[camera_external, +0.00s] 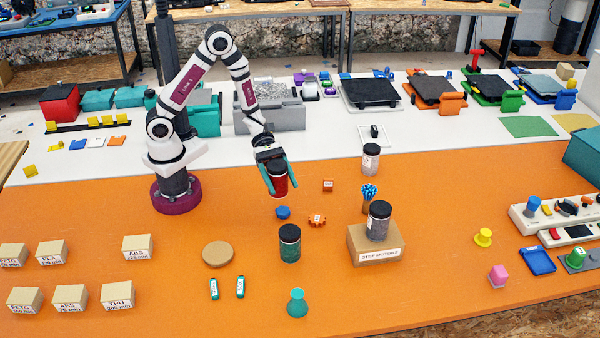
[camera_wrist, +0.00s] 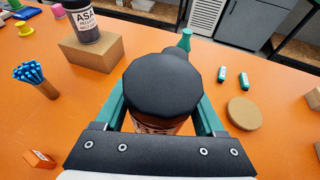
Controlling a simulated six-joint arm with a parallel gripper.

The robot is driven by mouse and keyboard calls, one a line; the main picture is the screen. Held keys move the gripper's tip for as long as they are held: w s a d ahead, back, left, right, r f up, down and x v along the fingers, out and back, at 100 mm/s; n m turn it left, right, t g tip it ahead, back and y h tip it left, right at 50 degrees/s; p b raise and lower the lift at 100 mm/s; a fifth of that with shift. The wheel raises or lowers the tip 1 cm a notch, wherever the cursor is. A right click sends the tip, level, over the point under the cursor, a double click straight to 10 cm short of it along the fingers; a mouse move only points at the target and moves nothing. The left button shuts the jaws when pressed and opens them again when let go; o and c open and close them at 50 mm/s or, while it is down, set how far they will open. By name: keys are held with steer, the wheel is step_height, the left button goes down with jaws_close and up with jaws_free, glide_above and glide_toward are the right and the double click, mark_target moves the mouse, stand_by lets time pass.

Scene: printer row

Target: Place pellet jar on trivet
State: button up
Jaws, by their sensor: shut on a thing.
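My gripper (camera_external: 280,185) is shut on a red pellet jar (camera_external: 278,176) with a black lid. In the wrist view the lid (camera_wrist: 161,85) of this jar fills the middle, between my teal fingers. The jar looks upright; whether its base clears the table is hard to tell. The trivet, apparently the round cork disc (camera_external: 218,254), lies flat and bare on the orange table, nearer the external camera and left of my gripper. It also shows at the right in the wrist view (camera_wrist: 243,113). Much of the held jar's body is hidden by its lid there.
A dark jar (camera_external: 290,244) stands between my gripper and a teal flask (camera_external: 297,303). Another jar (camera_external: 379,221) stands on a cardboard box (camera_external: 375,245). Two teal sticks (camera_external: 226,288) lie by the disc.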

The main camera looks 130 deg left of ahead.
steer(key=d+m+g+h, duration=0.4)
steer(key=d+m, duration=0.1)
steer(key=d, duration=0.6)
steer(key=m+g+h, duration=0.3)
steer(key=m+g, duration=0.3)
steer(key=g, duration=0.1)
glide_above(211, 258)
step_height(211, 258, down, 8)
steer(key=shift+r, duration=0.15)
steer(key=shift+f, duration=0.2)
